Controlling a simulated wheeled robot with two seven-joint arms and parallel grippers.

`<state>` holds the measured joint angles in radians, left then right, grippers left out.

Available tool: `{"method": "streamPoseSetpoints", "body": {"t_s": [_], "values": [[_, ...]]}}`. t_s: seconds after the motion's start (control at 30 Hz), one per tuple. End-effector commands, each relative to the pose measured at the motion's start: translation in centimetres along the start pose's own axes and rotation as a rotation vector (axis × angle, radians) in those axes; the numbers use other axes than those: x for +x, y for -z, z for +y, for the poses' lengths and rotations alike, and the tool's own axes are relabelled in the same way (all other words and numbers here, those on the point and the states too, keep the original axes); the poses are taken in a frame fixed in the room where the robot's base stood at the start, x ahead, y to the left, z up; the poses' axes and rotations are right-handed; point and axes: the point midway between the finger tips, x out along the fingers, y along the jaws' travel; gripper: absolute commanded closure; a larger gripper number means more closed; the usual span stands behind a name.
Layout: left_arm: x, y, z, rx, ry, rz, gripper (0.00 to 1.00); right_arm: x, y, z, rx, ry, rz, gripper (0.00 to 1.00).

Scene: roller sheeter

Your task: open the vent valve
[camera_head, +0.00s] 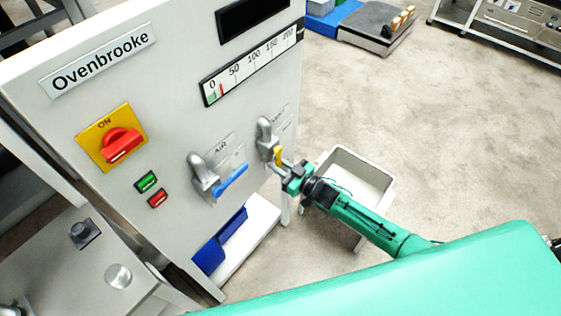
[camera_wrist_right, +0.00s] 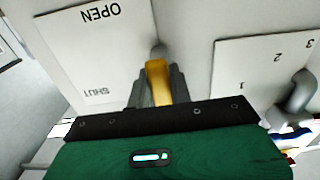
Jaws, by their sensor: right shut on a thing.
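The vent valve is a grey fitting (camera_head: 265,132) at the right side of the white panel, with a yellow lever (camera_head: 278,156). In the head view my right gripper (camera_head: 285,172) reaches the lever from the lower right. In the right wrist view the yellow lever (camera_wrist_right: 156,76) stands between the two grey fingers of my right gripper (camera_wrist_right: 155,90), which is shut on it. A plate (camera_wrist_right: 95,45) beside it reads OPEN and SHUT, upside down. The lever's end is hidden by the gripper. My left gripper is not in view.
The AIR valve with a blue lever (camera_head: 230,180) sits left of the vent valve. A red switch (camera_head: 122,143) and green and red buttons are farther left. A pale open bin (camera_head: 352,158) stands behind my right forearm.

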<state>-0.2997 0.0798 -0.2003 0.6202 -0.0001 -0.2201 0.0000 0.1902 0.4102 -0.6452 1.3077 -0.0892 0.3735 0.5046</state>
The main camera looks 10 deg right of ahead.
Motion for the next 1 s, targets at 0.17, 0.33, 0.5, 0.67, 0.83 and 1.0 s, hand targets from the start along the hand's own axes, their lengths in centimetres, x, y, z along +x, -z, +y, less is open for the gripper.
{"method": "streamPoseSetpoints", "body": {"t_s": [0.17, 0.33, 0.5, 0.67, 0.83, 1.0], "values": [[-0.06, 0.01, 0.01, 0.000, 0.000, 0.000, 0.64, -0.09, -0.14, -0.24, 0.030, 0.000, -0.004, 1.00], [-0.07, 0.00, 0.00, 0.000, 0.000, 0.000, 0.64, -0.08, -0.16, -0.33, 0.038, 0.000, -0.003, 1.00], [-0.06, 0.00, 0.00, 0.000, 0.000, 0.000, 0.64, -0.08, -0.16, -0.37, 0.039, 0.001, -0.003, 1.00], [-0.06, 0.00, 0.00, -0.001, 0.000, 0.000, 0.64, -0.08, -0.16, -0.39, 0.039, 0.001, -0.002, 0.65], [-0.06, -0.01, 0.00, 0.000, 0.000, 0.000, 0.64, -0.05, -0.08, -0.33, 0.037, 0.000, -0.001, 0.57], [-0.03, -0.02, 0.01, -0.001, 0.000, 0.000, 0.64, -0.12, -0.08, -0.29, 0.036, 0.000, -0.001, 0.57]]}}
